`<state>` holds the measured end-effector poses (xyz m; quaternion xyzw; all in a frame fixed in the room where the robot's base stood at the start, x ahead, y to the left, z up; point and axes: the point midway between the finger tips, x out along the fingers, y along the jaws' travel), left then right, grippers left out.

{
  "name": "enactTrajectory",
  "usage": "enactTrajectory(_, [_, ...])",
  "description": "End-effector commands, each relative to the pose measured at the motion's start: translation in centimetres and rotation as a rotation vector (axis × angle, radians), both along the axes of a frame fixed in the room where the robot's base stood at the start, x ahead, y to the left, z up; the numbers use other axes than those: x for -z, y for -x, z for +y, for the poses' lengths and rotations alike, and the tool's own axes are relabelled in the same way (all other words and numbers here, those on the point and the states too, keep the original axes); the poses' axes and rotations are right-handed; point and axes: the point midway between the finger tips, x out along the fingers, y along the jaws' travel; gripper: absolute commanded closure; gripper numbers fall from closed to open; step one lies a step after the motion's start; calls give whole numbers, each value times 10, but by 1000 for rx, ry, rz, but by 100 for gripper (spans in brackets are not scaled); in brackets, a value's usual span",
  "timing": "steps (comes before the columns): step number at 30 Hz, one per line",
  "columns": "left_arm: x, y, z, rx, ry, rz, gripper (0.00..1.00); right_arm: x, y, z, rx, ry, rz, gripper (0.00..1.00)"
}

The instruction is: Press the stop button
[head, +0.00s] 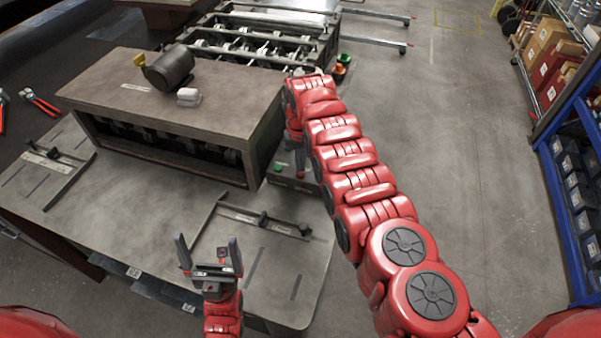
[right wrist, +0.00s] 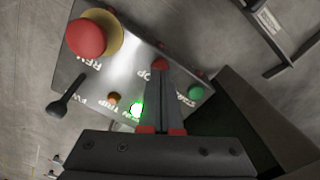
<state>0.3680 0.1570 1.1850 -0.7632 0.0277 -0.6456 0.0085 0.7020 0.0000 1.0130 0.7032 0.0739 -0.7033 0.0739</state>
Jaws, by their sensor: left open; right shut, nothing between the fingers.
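The control panel (right wrist: 125,65) fills the upper left of the right wrist view. A small red button (right wrist: 159,63) shows right at the tips of my right gripper (right wrist: 160,76), beside lettering that reads "OP", the rest being hidden. The shut, empty fingers point at this button and partly cover it; I cannot tell whether they touch it. A green button (right wrist: 196,92) sits to the right, and a large red mushroom button (right wrist: 87,37) on a yellow collar to the left. In the head view my left gripper (head: 208,246) is open and empty above the table's front part.
A lit green lamp (right wrist: 137,110), an amber lamp (right wrist: 113,98) and a black lever switch (right wrist: 67,96) are on the panel. The machine table (head: 110,215) carries a raised housing (head: 215,100) with a dark motor (head: 170,68). Floor to the right is clear up to the blue rack (head: 562,190).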

Motion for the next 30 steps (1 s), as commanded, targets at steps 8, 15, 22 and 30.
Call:
enactTrajectory(8, [7, 0, 0, 0, 0, 0, 1, 7, 0, 0, 0, 0, 0, 100])
enactTrajectory(15, [11, 0, 0, 0, 0, 0, 1, 12, 0, 0, 0, 0, 0, 100])
enactTrajectory(22, [16, 0, 0, 0, 0, 0, 1, 16, 0, 0, 0, 0, 0, 100])
enactTrajectory(30, [8, 0, 0, 0, 0, 0, 1, 8, 0, 0, 0, 0, 0, 100])
